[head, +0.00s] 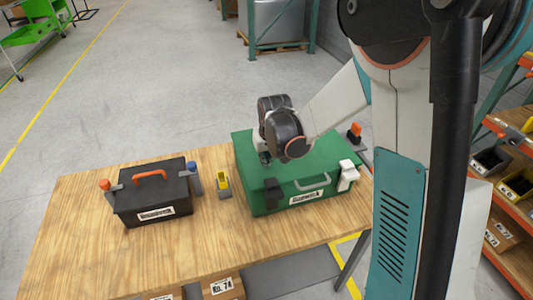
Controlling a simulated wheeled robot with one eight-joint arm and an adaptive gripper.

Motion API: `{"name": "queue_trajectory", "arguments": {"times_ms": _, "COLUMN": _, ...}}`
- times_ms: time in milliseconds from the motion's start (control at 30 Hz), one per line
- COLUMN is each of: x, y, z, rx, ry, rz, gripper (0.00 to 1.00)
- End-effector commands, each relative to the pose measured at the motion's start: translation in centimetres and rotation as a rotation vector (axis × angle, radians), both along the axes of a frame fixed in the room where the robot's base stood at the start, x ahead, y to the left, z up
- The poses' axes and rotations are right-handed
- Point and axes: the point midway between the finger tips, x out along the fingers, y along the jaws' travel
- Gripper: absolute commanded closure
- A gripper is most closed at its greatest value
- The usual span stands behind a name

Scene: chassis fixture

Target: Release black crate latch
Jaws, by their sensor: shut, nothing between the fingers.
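A black crate (177,199) with an orange top handle (150,176) stands on the left of the table. An orange-tipped latch piece (104,185) is at its left side and a blue-tipped one (195,180) at its right side. A green crate (312,168) stands to the right, with a black latch piece (272,190) at its front left and a white one (347,174) at its front right. My gripper (265,158) is shut and empty over the green crate's lid, near its left part and behind the black latch piece. Whether it touches the lid is unclear.
The wooden table (80,245) is bare at the left and front. A yellow-and-grey fixture (223,184) stands between the crates, and an orange-tipped one (354,132) behind the green crate's right end. My arm hides the area at the right.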

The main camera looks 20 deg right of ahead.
Motion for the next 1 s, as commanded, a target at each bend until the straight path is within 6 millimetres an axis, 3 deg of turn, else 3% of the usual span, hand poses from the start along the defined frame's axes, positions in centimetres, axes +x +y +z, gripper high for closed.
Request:
{"name": "queue_trajectory", "arguments": {"times_ms": 100, "x": 0.1, "y": 0.0, "z": -1.3, "rx": 0.000, "ry": 0.000, "rz": 0.000, "gripper": 1.00}}
{"name": "queue_trajectory", "arguments": {"times_ms": 300, "x": -2.5, "y": 0.0, "z": -1.1, "rx": 0.000, "ry": 0.000, "rz": 0.000, "gripper": 1.00}}
{"name": "queue_trajectory", "arguments": {"times_ms": 500, "x": -3.6, "y": 0.0, "z": -1.1, "rx": 0.000, "ry": 0.000, "rz": 0.000, "gripper": 1.00}}
{"name": "queue_trajectory", "arguments": {"times_ms": 1000, "x": -3.4, "y": 0.0, "z": -1.1, "rx": 0.000, "ry": -0.016, "rz": 0.000, "gripper": 1.00}}
